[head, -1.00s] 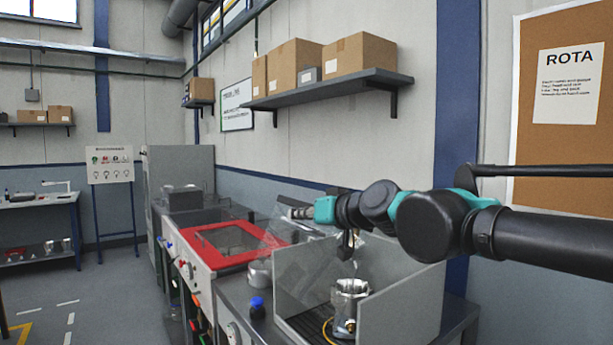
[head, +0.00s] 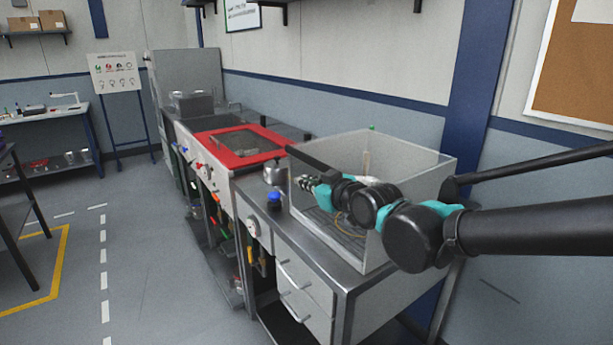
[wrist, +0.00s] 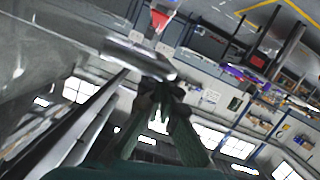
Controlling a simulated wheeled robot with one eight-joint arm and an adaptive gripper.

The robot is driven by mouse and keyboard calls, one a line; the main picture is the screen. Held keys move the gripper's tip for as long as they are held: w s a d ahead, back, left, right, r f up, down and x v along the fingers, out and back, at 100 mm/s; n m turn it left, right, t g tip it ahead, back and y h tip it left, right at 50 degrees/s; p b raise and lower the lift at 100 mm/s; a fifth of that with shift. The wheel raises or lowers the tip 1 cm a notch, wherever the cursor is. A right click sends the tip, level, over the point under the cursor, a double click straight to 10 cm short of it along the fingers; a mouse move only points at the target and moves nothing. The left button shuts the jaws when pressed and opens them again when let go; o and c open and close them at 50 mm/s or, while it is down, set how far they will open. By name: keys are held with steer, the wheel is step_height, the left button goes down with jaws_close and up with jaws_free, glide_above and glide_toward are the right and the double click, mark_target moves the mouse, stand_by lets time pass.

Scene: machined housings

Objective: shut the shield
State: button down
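The shield (head: 300,203) is a clear panel on the front-left side of a box-like guard on the bench. It looks lowered and close to upright. Whether its lower edge is fully down, I cannot tell. My gripper (head: 304,184) is just outside it, at the panel's upper part. In the wrist view my gripper (wrist: 158,88) has its two fingers drawn together at the tips, with nothing visible between them. A blurred grey bar (wrist: 140,58) lies across just beyond the fingertips; contact is unclear. My arm hides part of the guard's inside.
The guard's clear right wall (head: 412,195) stands beside my arm. A blue-capped bottle (head: 274,199) and a metal pot (head: 274,174) stand on the bench left of the guard. A red-framed machine lid (head: 238,146) is further back. The floor in front (head: 150,270) is clear.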

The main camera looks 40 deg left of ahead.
steer(key=shift+d+f, duration=0.2)
steer(key=shift+f, duration=0.2)
steer(key=shift+s+d+r, duration=0.1)
steer(key=shift+s+d, duration=0.05)
steer(key=shift+d, duration=0.35)
steer(key=v, duration=1)
steer(key=shift+s+d+r, duration=0.2)
steer(key=shift+d+r, duration=0.05)
steer(key=shift+r, duration=0.2)
steer(key=shift+d, duration=0.1)
